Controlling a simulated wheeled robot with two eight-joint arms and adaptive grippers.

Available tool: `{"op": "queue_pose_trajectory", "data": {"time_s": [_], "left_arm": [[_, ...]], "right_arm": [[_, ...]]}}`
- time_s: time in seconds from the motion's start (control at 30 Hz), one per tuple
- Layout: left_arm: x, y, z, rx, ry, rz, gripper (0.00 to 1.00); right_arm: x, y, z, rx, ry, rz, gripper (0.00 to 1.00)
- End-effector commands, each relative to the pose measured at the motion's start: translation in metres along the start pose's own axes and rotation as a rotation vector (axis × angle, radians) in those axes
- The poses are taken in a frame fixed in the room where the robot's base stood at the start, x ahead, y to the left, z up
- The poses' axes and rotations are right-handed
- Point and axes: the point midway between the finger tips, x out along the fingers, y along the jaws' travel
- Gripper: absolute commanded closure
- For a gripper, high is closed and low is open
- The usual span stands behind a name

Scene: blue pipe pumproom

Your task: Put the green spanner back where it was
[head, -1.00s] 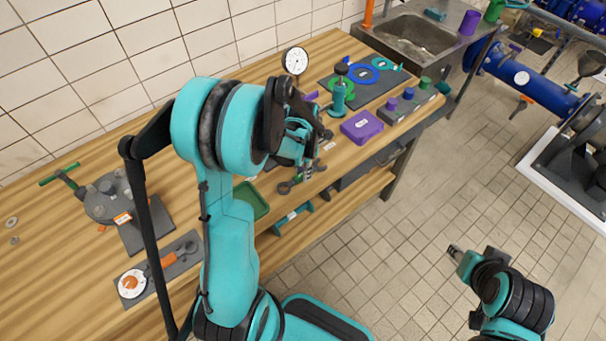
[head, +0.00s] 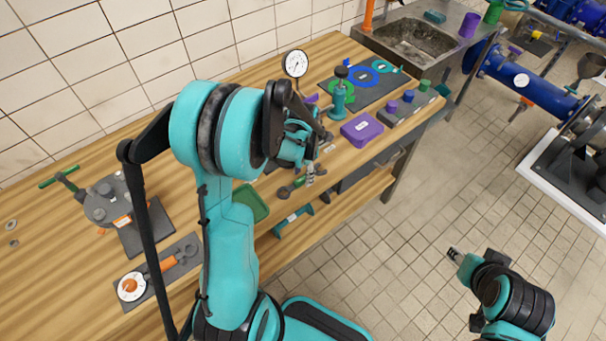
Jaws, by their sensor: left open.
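A spanner-like tool with a greenish shaft and dark ends (head: 290,188) lies near the front edge of the wooden bench, just below my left gripper. My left gripper (head: 318,158) is over the bench front with its jaws open. Its own wrist and arm hide part of the bench there, and I cannot tell whether a finger touches the tool. My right gripper (head: 455,254) is over the tiled floor at the lower right, away from the bench. Its fingers are too small to read.
A green tray (head: 250,203) is partly behind my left arm. A purple box (head: 361,129), a teal pump-like stand (head: 338,100) and a dial gauge (head: 295,64) are beyond the gripper. A dark mat (head: 393,80) holds green, blue and teal pieces. A sink (head: 415,40) is at the back.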

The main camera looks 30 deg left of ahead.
Motion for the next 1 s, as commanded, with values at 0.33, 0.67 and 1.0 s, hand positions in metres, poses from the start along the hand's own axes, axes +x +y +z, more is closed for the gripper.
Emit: {"op": "queue_pose_trajectory", "data": {"time_s": [0.33,0.67,1.0], "left_arm": [[-0.080,0.000,0.000,0.000,0.000,0.000,0.59],[-0.115,-0.005,-0.002,0.066,-0.011,0.009,0.59],[-0.172,-0.066,-0.024,1.105,-0.124,0.234,0.59]], "right_arm": [[-0.021,0.000,-0.015,0.000,0.000,0.000,0.60],[-0.026,0.000,-0.019,0.000,0.000,0.000,0.60],[-0.026,0.000,-0.018,0.000,0.000,0.000,0.60]]}}
